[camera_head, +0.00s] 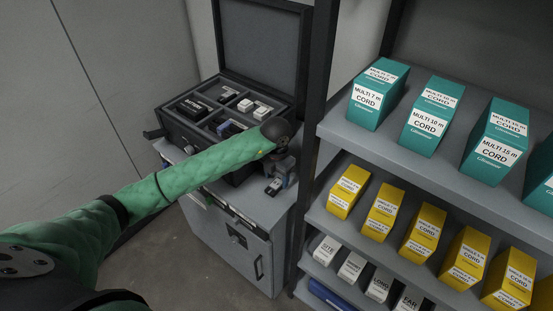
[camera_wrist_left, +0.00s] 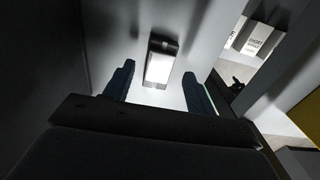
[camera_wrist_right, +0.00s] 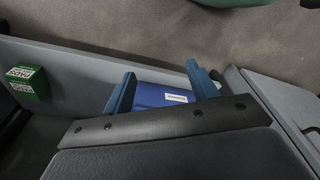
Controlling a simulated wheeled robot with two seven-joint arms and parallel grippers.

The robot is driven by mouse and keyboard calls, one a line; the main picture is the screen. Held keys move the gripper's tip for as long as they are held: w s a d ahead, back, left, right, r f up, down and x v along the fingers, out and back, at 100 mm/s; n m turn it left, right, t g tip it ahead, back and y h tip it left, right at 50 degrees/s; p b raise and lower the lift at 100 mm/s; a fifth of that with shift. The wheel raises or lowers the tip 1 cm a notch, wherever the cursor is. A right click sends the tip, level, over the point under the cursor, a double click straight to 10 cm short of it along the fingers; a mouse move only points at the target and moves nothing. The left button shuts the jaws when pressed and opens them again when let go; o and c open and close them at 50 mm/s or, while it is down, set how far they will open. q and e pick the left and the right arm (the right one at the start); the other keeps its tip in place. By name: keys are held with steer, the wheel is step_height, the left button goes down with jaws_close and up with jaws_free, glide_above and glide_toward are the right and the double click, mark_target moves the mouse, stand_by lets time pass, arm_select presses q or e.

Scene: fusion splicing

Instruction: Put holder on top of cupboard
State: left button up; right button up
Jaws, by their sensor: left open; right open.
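The grey cupboard (camera_head: 248,262) stands left of the shelf rack. A small dark and white piece, seemingly the holder (camera_head: 273,187), lies on its top near the front right corner. My left gripper (camera_head: 283,172) is low over that corner, partly hidden by its own wrist. In the left wrist view the holder (camera_wrist_left: 158,64) shows between the spread fingers of the left gripper (camera_wrist_left: 159,76), with clear gaps on both sides. My right gripper (camera_wrist_right: 160,80) is open over a blue case (camera_wrist_right: 158,96) with a white label, and holds nothing.
An open black case (camera_head: 195,140) with small boxes fills the back of the cupboard top. The rack's dark post (camera_head: 312,120) stands close right of the gripper. Teal cord boxes (camera_head: 425,120) and yellow ones (camera_head: 382,210) fill the shelves.

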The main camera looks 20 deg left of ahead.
mark_target(276, 183)
arm_select(q)
step_height(276, 183, up, 10)
steer(key=b, duration=0.3)
steer(key=shift+f, duration=0.15)
arm_select(e)
step_height(276, 183, up, 11)
steer(key=w+a, duration=0.2)
steer(key=shift+w+r, duration=0.2)
steer(key=shift+w, duration=0.1)
steer(key=shift+a, duration=0.1)
